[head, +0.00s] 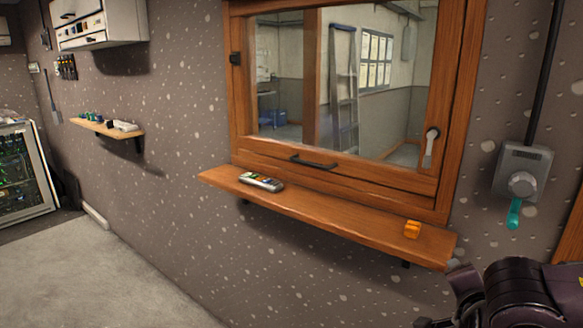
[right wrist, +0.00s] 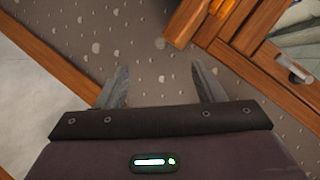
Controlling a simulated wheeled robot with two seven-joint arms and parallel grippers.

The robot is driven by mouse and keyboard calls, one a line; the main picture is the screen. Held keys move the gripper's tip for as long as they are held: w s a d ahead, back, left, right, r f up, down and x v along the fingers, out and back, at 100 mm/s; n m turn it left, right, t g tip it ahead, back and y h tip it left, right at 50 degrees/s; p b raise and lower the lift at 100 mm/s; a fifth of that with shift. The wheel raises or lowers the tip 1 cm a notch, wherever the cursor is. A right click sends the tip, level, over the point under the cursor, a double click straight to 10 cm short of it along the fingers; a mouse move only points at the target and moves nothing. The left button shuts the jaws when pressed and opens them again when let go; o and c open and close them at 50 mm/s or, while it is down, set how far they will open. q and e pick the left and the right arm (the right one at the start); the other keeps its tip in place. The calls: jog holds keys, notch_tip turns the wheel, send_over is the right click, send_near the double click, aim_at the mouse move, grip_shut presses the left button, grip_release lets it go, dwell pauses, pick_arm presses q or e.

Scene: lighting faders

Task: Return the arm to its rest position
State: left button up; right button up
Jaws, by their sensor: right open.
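My right gripper (head: 440,293) is at the bottom right of the head view, below and in front of the right end of the wooden sill. The gripper is open and holds nothing. The purple housing of my right arm fills the bottom right corner of the head view. My left arm and gripper are in neither view.
A grey wall box (head: 522,172) with a knob and teal lever hangs at right. Floor at left (head: 85,270) is clear.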

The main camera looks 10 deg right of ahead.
jog(key=s+a+f+m+g+y, duration=0.3)
jog(key=a+f+m, duration=1)
jog(key=m, duration=1)
jog(key=s+a+f+m+g+y, duration=0.2)
jog(key=s+a+f+m, duration=0.25)
jog(key=m, duration=0.95)
jog(key=s+a+f+m+g+y, duration=0.25)
jog(key=s+a+f+m, duration=0.2)
jog(key=m, duration=0.95)
notch_tip(320, 180, down, 28)
jog(key=s+f+g, duration=0.1)
jog(key=s, duration=0.2)
jog(key=s+d+f+g, duration=0.1)
jog(key=s+d+f, duration=0.2)
jog(key=s+f, duration=1.6)
jog(key=shift+s, duration=0.35)
